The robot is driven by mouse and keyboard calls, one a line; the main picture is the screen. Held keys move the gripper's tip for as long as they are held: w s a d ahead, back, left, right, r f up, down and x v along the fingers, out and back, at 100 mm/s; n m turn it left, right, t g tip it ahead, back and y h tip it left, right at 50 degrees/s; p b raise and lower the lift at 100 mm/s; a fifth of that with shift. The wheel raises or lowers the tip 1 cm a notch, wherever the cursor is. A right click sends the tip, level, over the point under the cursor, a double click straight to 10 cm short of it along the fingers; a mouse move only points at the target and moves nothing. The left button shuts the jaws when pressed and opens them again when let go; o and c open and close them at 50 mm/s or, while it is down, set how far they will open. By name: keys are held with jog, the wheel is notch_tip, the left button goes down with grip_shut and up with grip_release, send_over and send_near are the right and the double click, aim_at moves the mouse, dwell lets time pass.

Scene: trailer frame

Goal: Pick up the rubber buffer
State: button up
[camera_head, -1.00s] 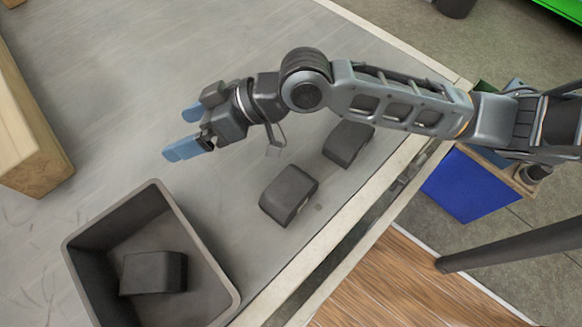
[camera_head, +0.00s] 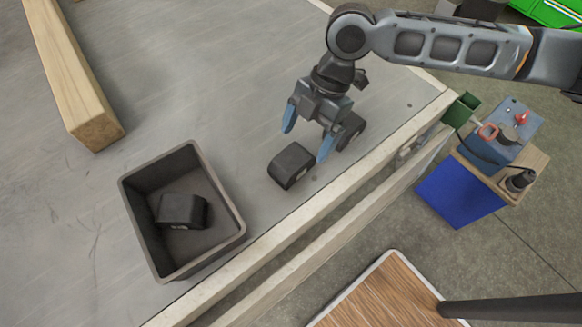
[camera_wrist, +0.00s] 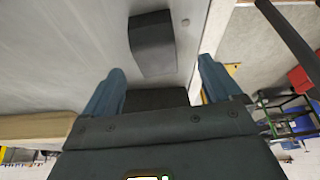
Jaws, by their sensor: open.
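One black rubber buffer (camera_head: 291,165) lies on the grey table, left of and below my gripper in the head view. A third rubber buffer (camera_head: 181,210) lies inside the dark grey bin (camera_head: 158,252). My gripper (camera_head: 306,147) points down with its blue fingers spread and holds nothing.
A wooden beam (camera_head: 70,75) lies on the table at the upper left. The table's pale edge rail (camera_head: 330,196) runs diagonally in front of the buffers. A small stand with a blue side (camera_head: 455,190) stands beyond the table to the right. The table between beam and buffers is clear.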

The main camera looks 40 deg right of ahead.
aim_at(294, 157)
jog(key=x, duration=0.7)
jog(key=shift+w+a+f, duration=0.15)
jog(key=shift+w+a, duration=0.05)
jog(key=shift+a, duration=0.3)
jog(key=c, duration=1.2)
